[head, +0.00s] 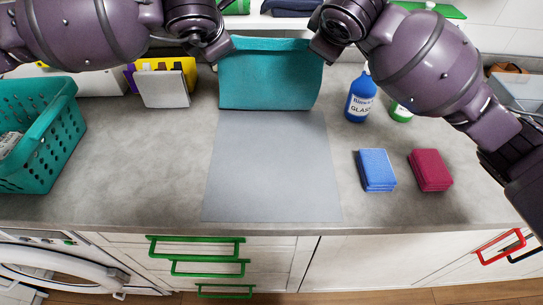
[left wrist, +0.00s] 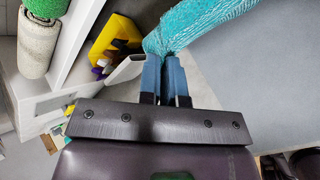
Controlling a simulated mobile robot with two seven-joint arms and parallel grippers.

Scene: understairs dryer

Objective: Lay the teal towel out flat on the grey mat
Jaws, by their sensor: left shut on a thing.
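The teal towel (head: 268,78) hangs spread out between my two grippers, its top edge nearly straight. Its lower edge lies in front of the far end of the grey mat (head: 271,175) in the head view; I cannot tell whether it touches. My left gripper (head: 219,58) is shut on the towel's top left corner. The left wrist view shows the blue fingers closed on the towel (left wrist: 195,25). My right gripper (head: 321,55) is at the top right corner and appears shut on it, its fingertips mostly hidden. The near part of the mat is bare.
A teal basket (head: 40,135) stands at the left. A yellow caddy (head: 165,75) is behind left. A blue bottle (head: 361,97) and a green-labelled bottle (head: 400,112) stand right of the towel. A blue folded cloth (head: 376,170) and a red folded cloth (head: 430,170) lie right of the mat.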

